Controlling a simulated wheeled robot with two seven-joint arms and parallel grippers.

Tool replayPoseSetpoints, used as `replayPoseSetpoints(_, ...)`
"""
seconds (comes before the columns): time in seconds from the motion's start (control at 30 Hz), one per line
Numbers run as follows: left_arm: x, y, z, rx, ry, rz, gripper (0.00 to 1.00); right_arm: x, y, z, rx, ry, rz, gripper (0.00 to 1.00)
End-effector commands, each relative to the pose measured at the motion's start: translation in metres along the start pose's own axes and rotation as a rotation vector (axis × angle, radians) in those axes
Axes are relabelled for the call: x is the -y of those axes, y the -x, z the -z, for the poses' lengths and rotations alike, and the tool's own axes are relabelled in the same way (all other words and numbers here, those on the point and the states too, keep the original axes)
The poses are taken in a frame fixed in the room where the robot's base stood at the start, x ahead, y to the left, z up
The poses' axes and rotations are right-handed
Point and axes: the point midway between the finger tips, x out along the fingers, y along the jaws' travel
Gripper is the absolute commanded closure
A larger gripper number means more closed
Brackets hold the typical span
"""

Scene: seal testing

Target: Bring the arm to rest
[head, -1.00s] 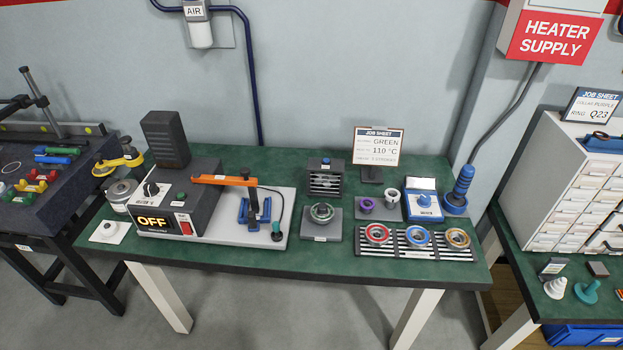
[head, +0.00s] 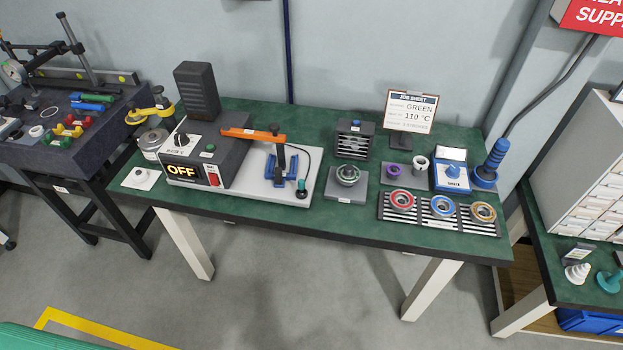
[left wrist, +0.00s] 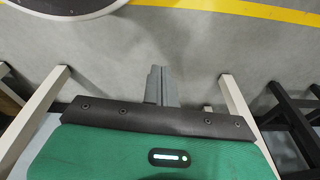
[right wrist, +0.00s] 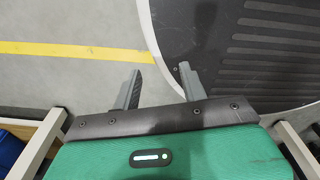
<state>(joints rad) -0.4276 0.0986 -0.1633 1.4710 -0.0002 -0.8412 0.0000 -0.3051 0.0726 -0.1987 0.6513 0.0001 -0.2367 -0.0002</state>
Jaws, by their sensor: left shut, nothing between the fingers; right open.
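My left gripper (left wrist: 161,84) shows in the left wrist view with its two grey fingers together and nothing between them. It hangs over the grey floor. My right gripper (right wrist: 158,82) shows in the right wrist view with its fingers spread apart and empty, also over the floor, close to the dark ribbed surface of my base. Neither gripper shows in the head view. Both are clear of the green-topped workbench (head: 330,218) and touch nothing that I can see.
The bench holds a heater unit reading OFF (head: 197,171), a job sheet (head: 411,111), a rack with several rings (head: 440,226) and a blue-handled tool (head: 489,165). A dark side table (head: 75,150) stands left, another green bench (head: 570,255) right. The floor in front is open.

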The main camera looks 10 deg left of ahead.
Motion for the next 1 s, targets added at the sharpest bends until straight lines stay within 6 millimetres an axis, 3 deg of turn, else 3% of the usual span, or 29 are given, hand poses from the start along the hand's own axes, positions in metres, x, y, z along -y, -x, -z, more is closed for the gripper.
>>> replayPoseSetpoints(0.1, -0.002, -0.042, -0.038, 0.027, -0.005, -0.003, 1.00, -0.004, 0.000, -0.003, 0.004, 0.002, -0.004, 0.57)
replayPoseSetpoints(0.3, -0.005, -0.095, -0.107, 0.061, -0.012, -0.006, 1.00, -0.009, -0.001, -0.011, 0.016, 0.004, -0.009, 0.57)
replayPoseSetpoints(0.53, -0.005, -0.126, -0.181, 0.091, -0.020, -0.008, 1.00, -0.011, -0.002, -0.013, 0.015, 0.006, -0.011, 0.57)
replayPoseSetpoints(0.73, -0.005, -0.132, -0.210, 0.100, -0.024, -0.009, 1.00, -0.011, -0.002, -0.012, 0.011, 0.006, -0.011, 0.57)
replayPoseSetpoints(1.0, -0.005, -0.133, -0.212, 0.101, -0.024, -0.009, 1.00, -0.010, -0.002, -0.012, 0.011, 0.006, -0.011, 0.57)
